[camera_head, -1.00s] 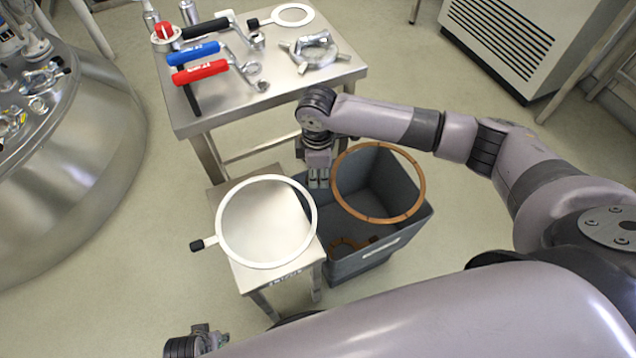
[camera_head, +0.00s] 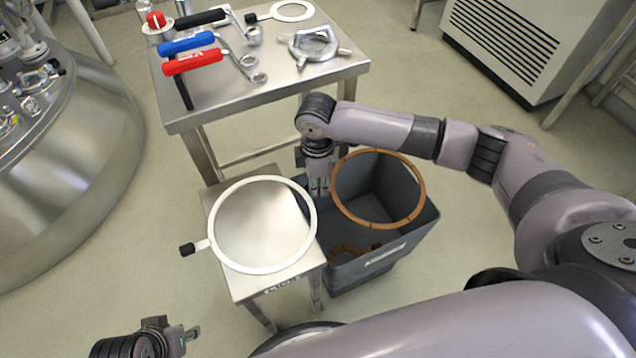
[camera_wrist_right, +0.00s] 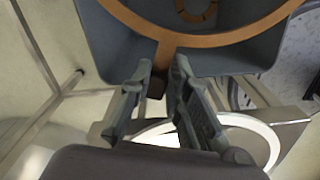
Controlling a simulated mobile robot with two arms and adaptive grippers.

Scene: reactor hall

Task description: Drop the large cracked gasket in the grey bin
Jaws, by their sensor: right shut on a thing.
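A large brown ring gasket (camera_head: 380,226) hangs over the grey bin (camera_head: 350,278), its ring level with or above the rim; cracks are too small to tell. My right gripper (camera_head: 319,187) is at the ring's left side, shut on its dark tab. In the right wrist view, the fingers (camera_wrist_right: 155,88) meet at the tab and the brown ring (camera_wrist_right: 165,45) extends beyond them over the bin (camera_wrist_right: 115,45). A smaller brown gasket (camera_head: 347,250) lies inside the bin. My left gripper (camera_head: 185,336) is at the bottom left, away from everything; its jaw opening is unclear.
A small steel stool (camera_head: 236,284) left of the bin bears a large white ring (camera_head: 313,225) with a black tab. The steel table (camera_head: 205,115) behind holds red and blue handled tools, a metal clamp (camera_head: 313,45) and a small white ring (camera_head: 292,11). A steel vessel (camera_head: 80,170) stands left.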

